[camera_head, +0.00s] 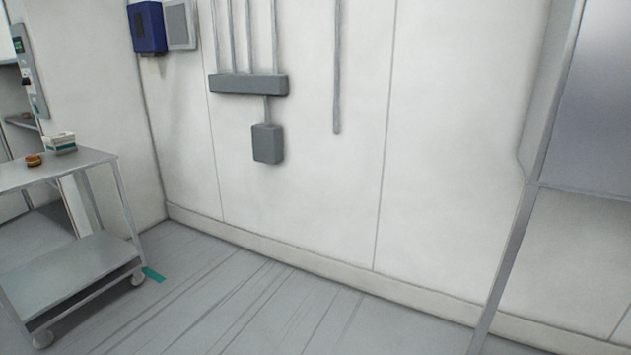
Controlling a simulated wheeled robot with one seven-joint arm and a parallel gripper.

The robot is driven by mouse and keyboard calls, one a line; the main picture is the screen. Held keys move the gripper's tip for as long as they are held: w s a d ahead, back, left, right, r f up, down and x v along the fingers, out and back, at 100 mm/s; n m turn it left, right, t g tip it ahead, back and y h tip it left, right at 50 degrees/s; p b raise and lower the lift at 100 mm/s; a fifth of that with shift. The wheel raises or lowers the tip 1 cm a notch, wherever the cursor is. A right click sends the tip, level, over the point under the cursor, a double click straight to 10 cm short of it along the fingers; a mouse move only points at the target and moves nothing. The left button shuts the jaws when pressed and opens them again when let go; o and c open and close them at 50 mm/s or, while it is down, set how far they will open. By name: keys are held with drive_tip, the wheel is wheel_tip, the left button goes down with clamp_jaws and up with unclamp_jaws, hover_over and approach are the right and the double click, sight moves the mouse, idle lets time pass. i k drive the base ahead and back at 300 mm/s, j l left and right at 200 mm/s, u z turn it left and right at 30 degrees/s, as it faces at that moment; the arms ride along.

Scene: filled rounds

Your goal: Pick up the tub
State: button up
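No thing in view is clearly the tub. A small round brown-orange item (33,160), perhaps a tub, sits on the top shelf of a metal cart (88,160) at the left. A small white and green box-like item (61,143) stands just behind it to the right. Both are too small to make out well, and they look apart from each other. My gripper is not in view.
The cart has a lower shelf (75,270) and wheels. A teal strip (153,274) lies on the floor beside it. Grey boxes (268,144) and pipes are on the white wall. A metal post (507,255) stands at the right. The middle floor (215,300) is clear.

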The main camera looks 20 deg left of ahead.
sight(64, 143)
drive_tip(key=i+j+u, duration=0.2)
drive_tip(key=i+u, duration=0.25)
drive_tip(key=i, duration=0.3)
drive_tip(key=i+u, duration=0.45)
drive_tip(key=i, duration=0.3)
drive_tip(key=i+l+u, duration=0.4)
drive_tip(key=i, duration=0.3)
drive_tip(key=i+l+u, duration=0.1)
drive_tip(key=i+u, duration=0.4)
drive_tip(key=i, duration=1.7)
